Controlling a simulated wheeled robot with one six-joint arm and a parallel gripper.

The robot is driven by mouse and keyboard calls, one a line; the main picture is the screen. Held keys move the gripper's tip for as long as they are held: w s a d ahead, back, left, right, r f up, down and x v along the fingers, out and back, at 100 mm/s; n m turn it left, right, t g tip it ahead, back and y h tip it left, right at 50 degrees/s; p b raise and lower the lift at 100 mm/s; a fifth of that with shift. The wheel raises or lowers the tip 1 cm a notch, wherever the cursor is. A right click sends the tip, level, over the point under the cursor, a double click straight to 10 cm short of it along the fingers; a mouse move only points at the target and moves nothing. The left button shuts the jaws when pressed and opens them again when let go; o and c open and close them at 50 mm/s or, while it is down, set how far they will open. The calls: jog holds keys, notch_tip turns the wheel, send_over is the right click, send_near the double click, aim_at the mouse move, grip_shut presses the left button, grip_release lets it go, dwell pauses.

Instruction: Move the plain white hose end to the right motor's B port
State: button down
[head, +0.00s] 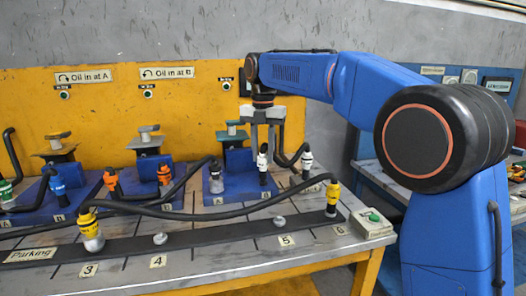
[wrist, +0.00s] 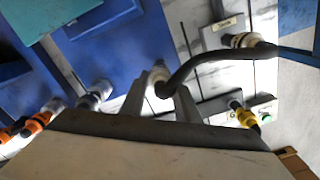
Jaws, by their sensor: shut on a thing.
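My gripper (head: 263,150) points straight down over the right motor's (head: 238,158) blue base and is shut on a white hose end (head: 263,162). In the wrist view the white hose end (wrist: 158,76) sits between my two fingers (wrist: 162,100), with its black hose bending off to the right. The held end is upright, at the B label's side of the base. A dark piece shows directly under it; I cannot tell whether the end is fully seated in the B port. A greyish hose end (head: 216,178) stands at the A side.
The held hose's other white end (head: 306,161) stands on a grey box to the right. A yellow hose end (head: 333,193) and a yellow-white one (head: 91,232) stand on the parking strip (head: 200,243), their hose arching between. Orange hose ends (head: 164,174) stand at the middle motor.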

jog(key=shift+f, duration=0.55)
jog(key=c, duration=1.3)
grip_release()
jog(key=shift+o, duration=0.2)
jog(key=shift+r, duration=0.1)
jog(key=shift+r, duration=2.95)
